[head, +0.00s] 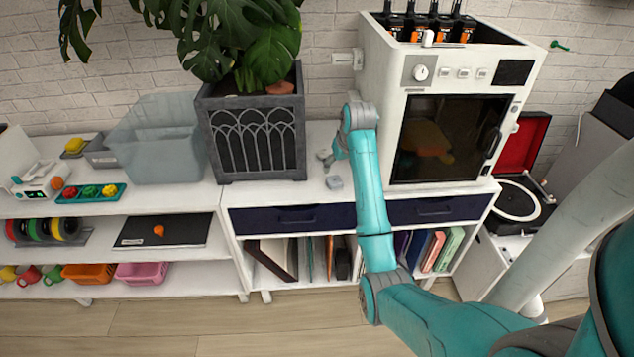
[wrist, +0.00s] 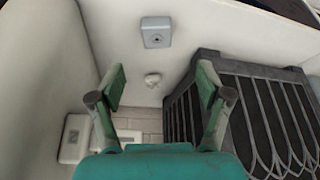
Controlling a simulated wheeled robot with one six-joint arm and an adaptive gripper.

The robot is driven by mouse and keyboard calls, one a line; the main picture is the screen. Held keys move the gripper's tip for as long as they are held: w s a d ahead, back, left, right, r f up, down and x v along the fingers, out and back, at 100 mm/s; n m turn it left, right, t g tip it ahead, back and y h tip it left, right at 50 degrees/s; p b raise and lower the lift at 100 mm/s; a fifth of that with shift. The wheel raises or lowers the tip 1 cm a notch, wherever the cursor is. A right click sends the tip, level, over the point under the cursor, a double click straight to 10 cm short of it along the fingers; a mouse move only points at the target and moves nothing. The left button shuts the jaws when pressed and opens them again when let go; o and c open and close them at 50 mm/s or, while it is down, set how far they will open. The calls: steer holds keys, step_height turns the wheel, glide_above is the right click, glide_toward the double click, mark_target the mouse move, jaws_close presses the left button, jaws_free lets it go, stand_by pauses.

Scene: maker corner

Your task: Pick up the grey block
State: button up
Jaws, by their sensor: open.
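The grey block (head: 334,183) lies on the white cabinet top, between the dark planter and the white oven-like machine. In the wrist view the grey block (wrist: 156,32) shows near the top, with a dark round mark on its upper face. My gripper (head: 340,150) is above the cabinet top, behind the block and nearer the wall. In the wrist view my gripper (wrist: 161,84) is open and empty, its teal fingers well apart. The block lies beyond the fingertips, not between them.
The dark planter (head: 255,130) stands left of the block. The white machine (head: 376,60) stands to the right. A wall fitting (head: 347,58) is behind. The cabinet top around the block is clear.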

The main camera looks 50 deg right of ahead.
glide_above(335, 180)
steer(key=s+a, duration=0.1)
steer(key=a, duration=0.1)
steer(key=f, duration=0.4)
steer(key=shift+s+d+f, duration=0.1)
steer(key=shift+d+f, duration=0.1)
steer(key=shift+s+x, duration=0.15)
steer(key=shift+x, duration=1.25)
steer(key=shift+s+x, duration=0.15)
steer(key=shift+x, duration=1.2)
steer(key=shift+d, duration=0.15)
steer(key=c, duration=1.2)
